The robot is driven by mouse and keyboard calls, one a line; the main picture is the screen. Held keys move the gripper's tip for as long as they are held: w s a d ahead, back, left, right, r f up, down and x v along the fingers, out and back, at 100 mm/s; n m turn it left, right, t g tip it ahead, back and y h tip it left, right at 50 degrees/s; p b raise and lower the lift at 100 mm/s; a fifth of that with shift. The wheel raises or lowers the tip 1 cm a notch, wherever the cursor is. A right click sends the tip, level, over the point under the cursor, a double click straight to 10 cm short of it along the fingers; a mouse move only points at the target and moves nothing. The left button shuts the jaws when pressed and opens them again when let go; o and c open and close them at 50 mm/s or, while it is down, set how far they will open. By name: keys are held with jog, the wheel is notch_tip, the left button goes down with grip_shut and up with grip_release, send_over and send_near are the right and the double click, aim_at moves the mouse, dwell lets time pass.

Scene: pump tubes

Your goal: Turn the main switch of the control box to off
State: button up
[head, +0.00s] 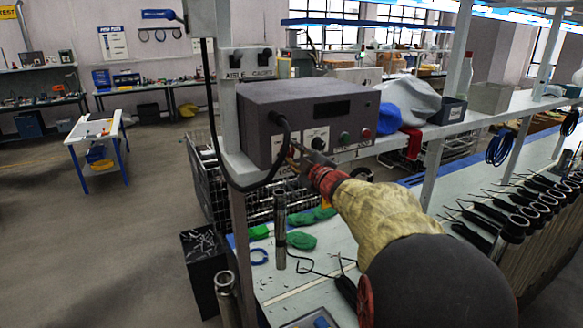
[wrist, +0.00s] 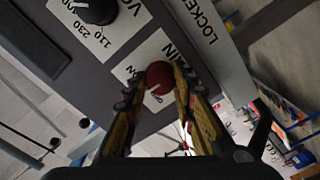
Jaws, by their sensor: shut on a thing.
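My gripper (wrist: 158,88) is shut on this knob, one finger on each side. In the head view my gripper (head: 294,152) reaches the lower left of the box's front, and the fingers hide the knob. A black knob on a white plate marked 110 and 230 (wrist: 121,22) is beside it, apart from my fingers. The knob's pointing direction cannot be told.
A black cable (head: 285,160) loops down in front of the box, close to my fingers. A green button (head: 344,138) and a red button (head: 366,133) sit at the right of the panel. A metal tube (head: 280,230) stands upright on the bench below.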

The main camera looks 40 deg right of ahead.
jog(key=n+b, duration=0.4)
jog(key=b, duration=0.1)
jog(key=shift+f+n, duration=0.25)
jog(key=shift+n, duration=0.05)
jog(key=n+b, duration=0.4)
jog(key=shift+r+n, duration=0.1)
jog(key=shift+n, duration=0.3)
jog(key=o, duration=1.2)
jog(key=shift+r, duration=0.1)
jog(key=shift+c, duration=0.2)
jog(key=shift+s, duration=0.1)
jog(key=v, duration=1.1)
jog(key=shift+s, duration=0.4)
